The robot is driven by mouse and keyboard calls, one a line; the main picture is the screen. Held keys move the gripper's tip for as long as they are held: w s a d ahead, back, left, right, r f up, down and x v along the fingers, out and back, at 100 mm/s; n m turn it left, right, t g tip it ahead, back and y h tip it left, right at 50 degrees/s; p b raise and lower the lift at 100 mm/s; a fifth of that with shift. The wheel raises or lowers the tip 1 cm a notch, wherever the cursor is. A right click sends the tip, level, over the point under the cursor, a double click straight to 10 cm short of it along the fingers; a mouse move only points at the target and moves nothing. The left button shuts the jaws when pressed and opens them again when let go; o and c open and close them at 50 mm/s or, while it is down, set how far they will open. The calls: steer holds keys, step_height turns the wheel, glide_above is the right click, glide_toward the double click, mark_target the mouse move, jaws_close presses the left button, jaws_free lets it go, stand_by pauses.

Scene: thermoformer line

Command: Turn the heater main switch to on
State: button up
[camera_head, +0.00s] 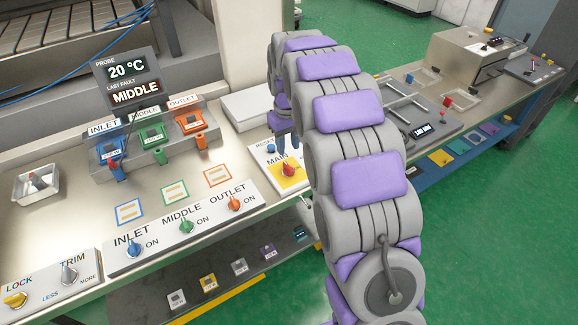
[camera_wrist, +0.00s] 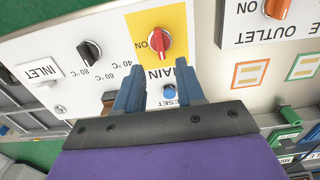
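The MAIN switch is a red knob (camera_wrist: 153,42) on a yellow plate, upside down in the wrist view. Its handle stands about upright in that picture, and the ON label lies to its left. The knob also shows in the head view (camera_head: 288,169) on a white panel right of the OUTLET knob. My gripper (camera_wrist: 156,82) is open, with two blue fingers spread apart and nothing between them that I can see held. The fingertips sit just short of the red knob, over the panel area around the blue RESET button (camera_wrist: 169,91).
A black temperature knob (camera_wrist: 90,50) and an orange OUTLET knob (camera_wrist: 277,8) flank the switch in the wrist view. In the head view, blue INLET (camera_head: 134,249) and green MIDDLE (camera_head: 186,227) knobs stand left. A display (camera_head: 127,79) reads 20 °C and MIDDLE.

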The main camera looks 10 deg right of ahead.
mark_target(288, 166)
step_height(288, 166, down, 8)
steer(key=shift+d+r+b, duration=0.1)
steer(key=shift+r+b, duration=0.15)
steer(key=shift+b, duration=0.5)
steer(key=shift+d+f, duration=0.25)
steer(key=shift+f, duration=0.3)
steer(key=shift+a, duration=0.55)
steer(key=shift+c, duration=0.2)
steer(key=shift+a, duration=0.1)
steer(key=shift+c, duration=0.8)
steer(key=shift+d, duration=0.4)
steer(key=c, duration=0.4)
jaws_close()
steer(key=shift+a, duration=0.1)
